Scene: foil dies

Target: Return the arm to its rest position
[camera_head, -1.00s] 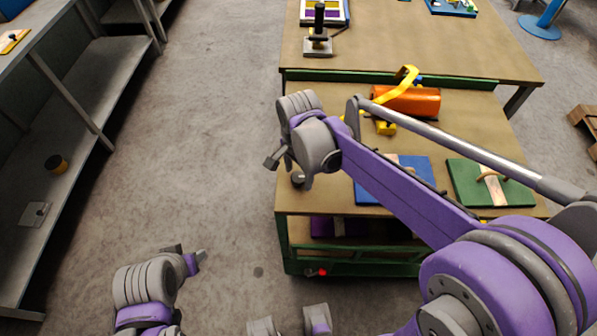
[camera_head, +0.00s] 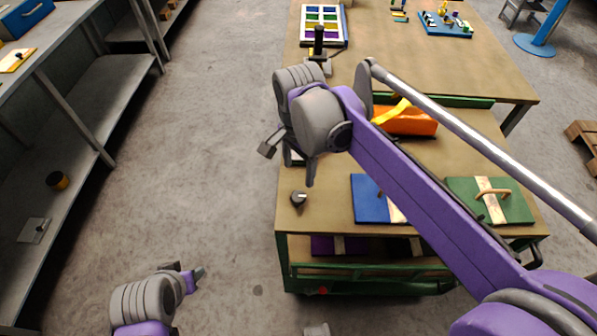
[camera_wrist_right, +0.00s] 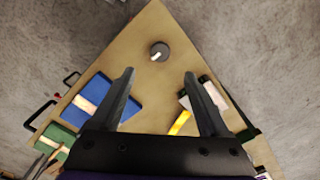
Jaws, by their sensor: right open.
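My right arm reaches in from the right over the cart (camera_head: 330,222) in the head view. Its gripper (camera_head: 289,166) hangs above the cart's left edge. In the right wrist view the two fingers (camera_wrist_right: 159,76) are wide apart with nothing between them. A dark round knob (camera_head: 299,199) lies on the cart top below the gripper; it also shows in the wrist view (camera_wrist_right: 159,51), beyond the fingertips. My left gripper (camera_head: 186,271) is low at the left over the floor, small in view; I cannot tell whether it is open.
A blue plate (camera_head: 368,200), a green plate with a handle (camera_head: 515,208) and an orange object (camera_head: 412,122) lie on the cart, partly behind my right arm. A wooden table (camera_head: 440,60) stands behind it. Grey shelves (camera_head: 85,90) line the left; the floor between is clear.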

